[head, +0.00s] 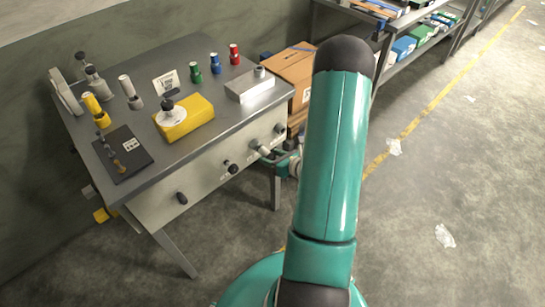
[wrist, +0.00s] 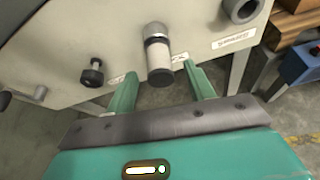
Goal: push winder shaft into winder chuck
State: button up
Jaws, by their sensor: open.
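A grey cylinder with a dark band and dark end, which looks like the winder shaft (wrist: 158,58), sticks out from the pale front panel in the wrist view. The head view shows it small (head: 254,145). I cannot tell whether its inner end sits in the winder chuck; no separate chuck is clear. My gripper (wrist: 160,86) is open, with one green finger on each side of the cylinder's outer end and visible gaps on both sides. In the head view my gripper (head: 270,155) is at the bench front, partly behind my arm.
A dark knob (wrist: 92,72) and a grey round socket (wrist: 242,9) flank the cylinder on the panel (wrist: 120,30). The bench top (head: 135,85) holds a yellow block (head: 186,122), a black mat and colored bottles. A cardboard box (head: 289,72) stands behind. The floor at right is mostly clear.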

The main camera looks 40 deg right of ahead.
jog(key=v, duration=1.3)
jog(key=shift+s+r, duration=0.2)
jog(key=shift+s, duration=0.15)
jog(key=w+a+r+n+g+y, duration=0.2)
jog(key=a+r+n+g+y, duration=0.2)
jog(key=a+r+n, duration=0.45)
jog(key=w+a+r+n+g+y, duration=0.3)
jog(key=a+r+n+g, duration=0.15)
jog(key=a+n, duration=0.55)
jog(key=s+a+r+n+h, duration=0.3)
jog(key=a+r+n+h, duration=0.1)
jog(key=r+n, duration=0.3)
jog(key=s+a+r+n+h, duration=0.3)
jog(key=a+r+n, duration=0.3)
jog(key=n, duration=0.5)
notch_tip(320, 180, up, 2)
jog(key=shift+s+r+n+h, duration=0.2)
jog(key=shift+n+h, duration=0.15)
jog(key=shift+h, duration=0.35)
jog(key=shift+d+t, duration=0.1)
jog(key=shift+t, duration=0.15)
